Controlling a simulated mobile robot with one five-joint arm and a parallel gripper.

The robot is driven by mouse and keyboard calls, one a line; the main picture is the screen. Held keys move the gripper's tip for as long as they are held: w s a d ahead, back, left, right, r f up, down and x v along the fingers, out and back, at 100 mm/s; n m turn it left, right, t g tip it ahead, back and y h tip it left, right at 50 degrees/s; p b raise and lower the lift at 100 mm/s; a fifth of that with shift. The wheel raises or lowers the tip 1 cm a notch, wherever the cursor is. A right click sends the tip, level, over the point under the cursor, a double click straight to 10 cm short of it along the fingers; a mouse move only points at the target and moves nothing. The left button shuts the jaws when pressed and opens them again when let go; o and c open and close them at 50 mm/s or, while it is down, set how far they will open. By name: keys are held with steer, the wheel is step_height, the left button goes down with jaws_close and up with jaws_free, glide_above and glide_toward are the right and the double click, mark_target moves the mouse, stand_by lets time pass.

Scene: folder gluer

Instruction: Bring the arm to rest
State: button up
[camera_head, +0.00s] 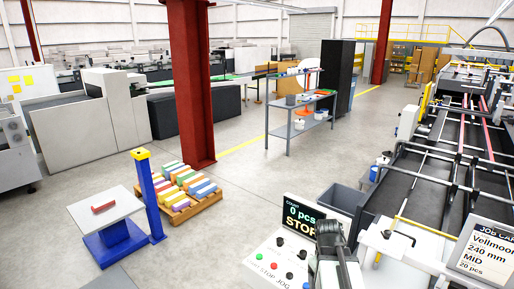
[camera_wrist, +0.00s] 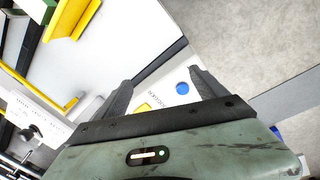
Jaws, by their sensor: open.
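My gripper (camera_wrist: 163,90) shows in the wrist view with its two dark fingers spread apart. Nothing is held between them. Beyond the fingers is a white panel surface with a blue round button (camera_wrist: 182,88) and a yellow patch (camera_wrist: 143,107). I cannot tell how far the fingertips are from this surface. In the head view, a dark and grey part of my arm stands at the bottom centre, in front of the control panel (camera_head: 262,262). The fingers cannot be made out there.
The control panel has a display reading "0 pcs STOP" (camera_head: 303,222). The folder gluer (camera_head: 440,150) fills the right side, with a job card (camera_head: 487,250) in front. A red column (camera_head: 190,80), a pallet of coloured stacks (camera_head: 195,205) and a blue scale (camera_head: 115,240) stand left. Floor between is clear.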

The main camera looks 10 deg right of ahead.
steer(key=w+a+m+y, duration=0.1)
steer(key=w+a+m, duration=0.1)
steer(key=a, duration=1.7)
step_height(320, 180, down, 10)
steer(key=s+b, duration=0.2)
steer(key=b, duration=0.8)
steer(key=shift+d+f, duration=0.15)
steer(key=shift+s, duration=0.15)
